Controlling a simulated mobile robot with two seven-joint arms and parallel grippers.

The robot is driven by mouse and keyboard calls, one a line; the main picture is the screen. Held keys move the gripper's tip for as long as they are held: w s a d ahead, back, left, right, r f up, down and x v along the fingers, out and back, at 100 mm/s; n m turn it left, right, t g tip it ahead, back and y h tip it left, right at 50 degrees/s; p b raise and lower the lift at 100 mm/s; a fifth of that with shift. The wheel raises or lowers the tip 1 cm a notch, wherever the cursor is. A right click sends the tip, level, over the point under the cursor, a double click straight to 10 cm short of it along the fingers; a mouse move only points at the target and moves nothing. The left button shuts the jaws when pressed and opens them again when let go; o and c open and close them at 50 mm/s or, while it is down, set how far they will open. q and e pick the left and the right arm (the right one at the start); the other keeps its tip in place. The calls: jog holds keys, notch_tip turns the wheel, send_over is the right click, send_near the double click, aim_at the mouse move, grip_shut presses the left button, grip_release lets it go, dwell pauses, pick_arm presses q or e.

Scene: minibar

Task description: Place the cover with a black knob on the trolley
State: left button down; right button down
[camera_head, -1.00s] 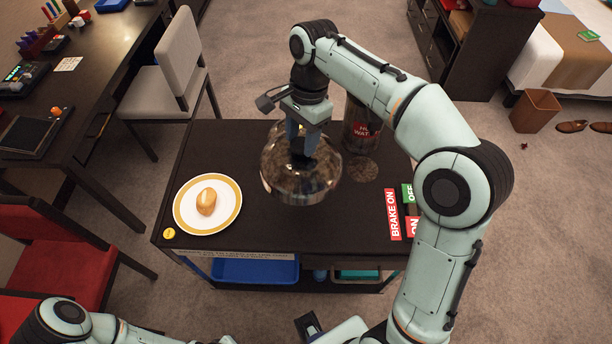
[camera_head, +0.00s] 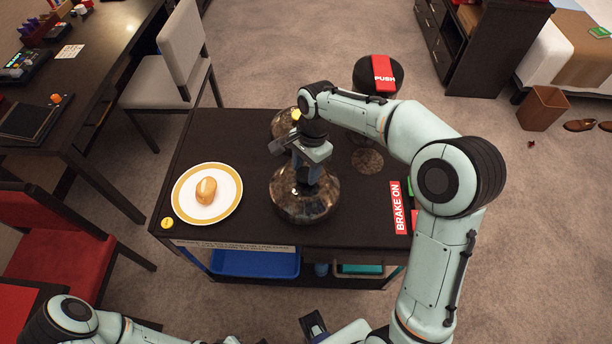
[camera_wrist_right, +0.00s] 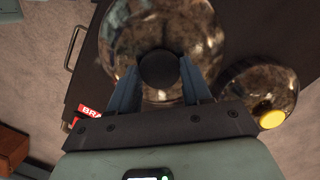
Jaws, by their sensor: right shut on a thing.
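A second dome with a yellow knob (camera_head: 283,122) stands just behind. A gold-rimmed plate (camera_head: 232,196) with a bread roll (camera_head: 206,190) is to the left. A flask with a red PUSH lid (camera_head: 381,76) is behind right. The red BRAKE ON label (camera_head: 399,208) is at right.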

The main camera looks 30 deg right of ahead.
aim_at(307, 172)
jog(key=shift+f, duration=1.85)
jog(key=shift+f, duration=0.1)
jog(key=shift+c, duration=2.4)
grip_release()
notch_tip(307, 172, up, 12)
jog(key=d+p, duration=0.1)
jog(key=shift+w+d, duration=0.15)
jog(key=shift+d, duration=0.25)
